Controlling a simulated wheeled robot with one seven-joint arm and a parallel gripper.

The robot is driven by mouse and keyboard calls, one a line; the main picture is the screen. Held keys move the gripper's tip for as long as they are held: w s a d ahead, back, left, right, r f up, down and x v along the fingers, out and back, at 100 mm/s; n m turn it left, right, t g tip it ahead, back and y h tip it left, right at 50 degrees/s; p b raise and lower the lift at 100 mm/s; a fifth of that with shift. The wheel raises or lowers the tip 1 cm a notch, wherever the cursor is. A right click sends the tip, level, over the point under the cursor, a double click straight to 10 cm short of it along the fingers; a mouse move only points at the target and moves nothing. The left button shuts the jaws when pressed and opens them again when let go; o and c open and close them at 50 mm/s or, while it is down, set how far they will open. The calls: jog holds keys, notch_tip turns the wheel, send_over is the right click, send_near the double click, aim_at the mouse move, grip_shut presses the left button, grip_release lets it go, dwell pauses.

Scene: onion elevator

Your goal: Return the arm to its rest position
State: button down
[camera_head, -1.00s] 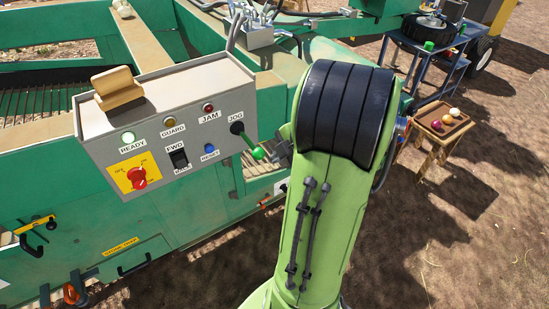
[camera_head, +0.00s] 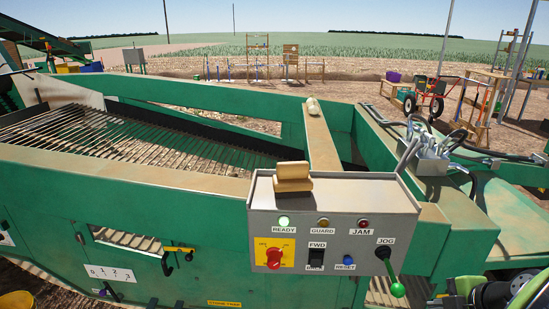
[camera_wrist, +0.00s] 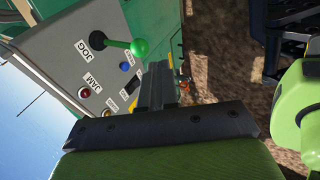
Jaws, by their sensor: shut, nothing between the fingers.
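My gripper (camera_wrist: 158,72) shows in the wrist view with its dark fingers together and nothing between them. It is beside the grey control box (camera_wrist: 60,60), apart from the green-knobbed JOG lever (camera_wrist: 140,47) as far as I can tell. In the head view, part of my green and black arm (camera_head: 525,290) is at the lower right corner; the gripper cannot be made out there. The control box (camera_head: 335,207) shows a lit green READY lamp (camera_head: 283,221), a red rotary switch on yellow (camera_head: 274,258) and the JOG lever (camera_head: 391,273) hanging down.
A tan wooden block (camera_head: 293,180) sits on the control box. The green machine frame (camera_head: 130,200) and its slatted bed (camera_head: 120,135) spread left and behind. Hoses and a grey fitting block (camera_head: 430,160) are at right. A red hand cart (camera_head: 430,95) stands farther back.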

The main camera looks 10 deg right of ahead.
jog(key=w+a+r+m+g+p, duration=0.1)
jog(key=a+r+m+p, duration=0.15)
jog(key=a+r, duration=0.45)
jog(key=w+a+r+m+g+p, duration=0.1)
jog(key=a+r+m+p, duration=0.2)
jog(key=a, duration=0.8)
jog(key=s+a+r+m+p, duration=0.2)
jog(key=s+a+r+m, duration=0.1)
jog(key=s+a+m, duration=0.4)
jog(key=s+m, duration=0.1)
jog(key=m, duration=0.1)
jog(key=shift+s+a+r+m+t, duration=0.2)
jog(key=shift+a+r+m+t, duration=0.1)
jog(key=shift+r+m, duration=0.1)
